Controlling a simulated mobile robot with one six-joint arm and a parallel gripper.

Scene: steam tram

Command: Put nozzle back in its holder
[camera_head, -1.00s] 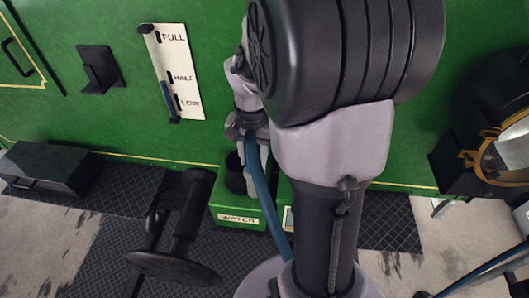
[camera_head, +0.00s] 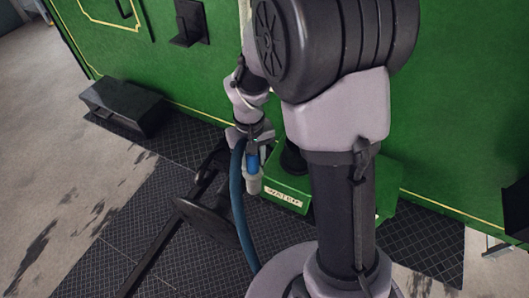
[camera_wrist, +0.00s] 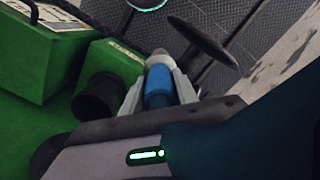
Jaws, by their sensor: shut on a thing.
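The nozzle (camera_head: 252,184) has a blue grip and a grey tip pointing down. My gripper (camera_head: 258,150) is shut on it. In the wrist view the nozzle's blue body (camera_wrist: 158,88) lies between the two pale fingers of my gripper (camera_wrist: 159,78). A dark blue hose (camera_head: 239,210) runs from it down past my base. It hangs in the air, left of the green water box (camera_head: 280,187) and its black filler pipe (camera_head: 293,158). A black bracket (camera_head: 190,24), possibly the holder, is on the green wall, up and left of my gripper. It is empty.
A black pedestal with a round plate (camera_head: 207,222) stands close to the left of the nozzle. A black step box (camera_head: 122,105) sits against the green wall (camera_head: 215,85). Black floor mats cover the ground; grey floor at left is open.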

